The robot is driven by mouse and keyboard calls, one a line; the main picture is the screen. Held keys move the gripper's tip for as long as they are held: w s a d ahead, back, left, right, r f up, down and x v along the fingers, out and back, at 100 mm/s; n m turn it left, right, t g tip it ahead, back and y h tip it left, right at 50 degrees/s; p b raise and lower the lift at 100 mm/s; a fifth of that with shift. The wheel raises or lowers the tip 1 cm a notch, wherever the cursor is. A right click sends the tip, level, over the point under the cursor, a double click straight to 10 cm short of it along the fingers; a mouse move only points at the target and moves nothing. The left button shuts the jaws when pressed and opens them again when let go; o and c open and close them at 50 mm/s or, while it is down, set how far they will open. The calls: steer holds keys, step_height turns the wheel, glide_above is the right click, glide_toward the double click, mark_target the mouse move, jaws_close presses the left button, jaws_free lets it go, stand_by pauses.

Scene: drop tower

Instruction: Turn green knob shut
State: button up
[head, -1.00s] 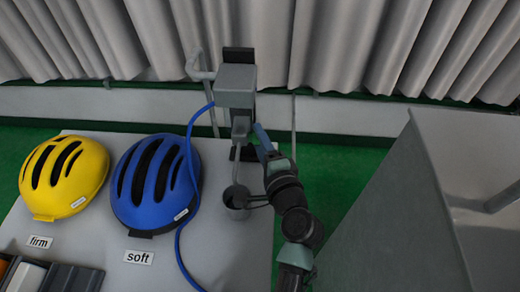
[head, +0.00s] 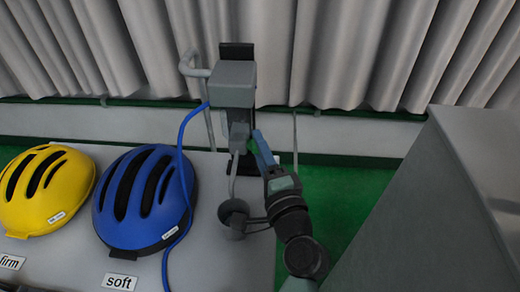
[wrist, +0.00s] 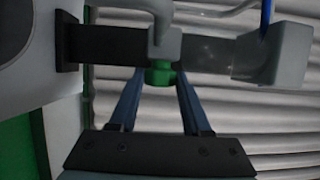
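The green knob (wrist: 160,75) shows in the wrist view below a grey pipe fitting (wrist: 165,42). My gripper (wrist: 161,72) has its two blue fingers spread apart, one on each side of the knob, with the tips level with it. A narrow gap seems to show beside the knob, but I cannot tell for sure whether the fingers touch it. In the head view my gripper (head: 256,138) reaches up to the pipe under the grey box (head: 232,84). The knob is mostly hidden there by the blue finger.
A blue helmet (head: 147,198) and a yellow helmet (head: 45,190) lie on the grey table (head: 205,265) at the left. A blue hose (head: 184,150) runs down from the box. A large grey block (head: 440,215) stands close at the right. Curtains (head: 350,50) hang behind.

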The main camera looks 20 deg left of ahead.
steer(key=o, duration=0.4)
steer(key=shift+r, duration=0.15)
steer(key=p, duration=0.3)
steer(key=shift+r+g+p, duration=0.3)
steer(key=shift+a+h+p, duration=0.1)
steer(key=shift+h+p, duration=0.3)
steer(key=shift+p, duration=0.75)
steer(key=m+g+p, duration=0.1)
steer(key=g+p, duration=0.1)
steer(key=p, duration=0.5)
steer(key=shift+r+h, duration=0.15)
steer(key=shift+h, duration=0.25)
steer(key=g+p, duration=0.1)
steer(key=p, duration=0.2)
steer(key=f+b+v, duration=0.1)
steer(key=b+v, duration=0.1)
steer(key=v, duration=1.1)
step_height(320, 180, down, 7)
steer(key=s+t+y+b, duration=0.1)
steer(key=t+b, duration=0.3)
steer(key=b, duration=1.5)
steer(key=shift+s+d+r+t+y+b, duration=0.2)
steer(key=shift+d+r+t+y+b, duration=0.15)
steer(key=shift+y, duration=0.25)
